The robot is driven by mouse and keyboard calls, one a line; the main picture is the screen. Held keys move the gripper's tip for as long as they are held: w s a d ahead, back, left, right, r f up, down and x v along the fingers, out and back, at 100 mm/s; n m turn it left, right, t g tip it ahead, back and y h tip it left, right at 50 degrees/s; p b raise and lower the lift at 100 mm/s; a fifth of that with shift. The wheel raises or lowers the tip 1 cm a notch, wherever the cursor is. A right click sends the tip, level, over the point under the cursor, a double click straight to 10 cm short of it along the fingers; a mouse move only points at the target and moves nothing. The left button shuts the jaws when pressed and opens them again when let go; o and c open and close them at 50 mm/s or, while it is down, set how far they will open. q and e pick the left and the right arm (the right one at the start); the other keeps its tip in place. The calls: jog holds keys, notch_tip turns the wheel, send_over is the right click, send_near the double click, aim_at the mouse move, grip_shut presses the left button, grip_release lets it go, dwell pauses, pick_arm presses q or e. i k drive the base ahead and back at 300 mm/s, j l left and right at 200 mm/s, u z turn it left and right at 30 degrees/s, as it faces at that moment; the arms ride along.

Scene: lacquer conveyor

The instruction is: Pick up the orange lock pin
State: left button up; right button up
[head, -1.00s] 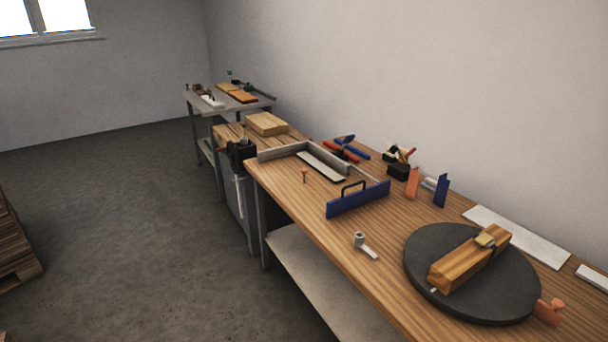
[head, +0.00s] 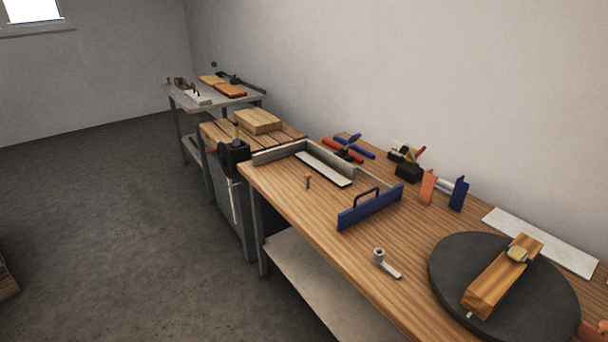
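A small orange pin (head: 308,178), which looks like the lock pin, stands upright on the wooden workbench (head: 290,205). It is in front of a long white strip (head: 324,169) and left of a blue panel with a dark handle (head: 370,207). Nothing touches the pin that I can see. Neither of my grippers is in view.
A grey handled fitting (head: 386,264) lies near the bench's front edge. A dark round turntable (head: 450,265) bears a wooden block (head: 494,284). Orange and blue upright pieces (head: 428,187) stand at the back. The bench around the pin is clear; open floor (head: 110,230) lies left.

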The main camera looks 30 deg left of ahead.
aim_at(307, 176)
jog(key=i+j, duration=0.15)
jog(key=j, duration=0.25)
jog(key=i+j+z, duration=0.1)
jog(key=j, duration=0.3)
jog(key=i+j, duration=0.2)
jog(key=j, duration=0.25)
jog(key=i+j, duration=0.1)
jog(key=j, duration=0.3)
jog(key=i+j+z, duration=0.1)
jog(key=j, duration=0.35)
jog(key=i+j, duration=0.15)
jog(key=j, duration=0.25)
jog(key=i+j+z, duration=0.1)
jog(key=j, duration=0.35)
jog(key=i+j, duration=0.15)
jog(key=j, duration=0.3)
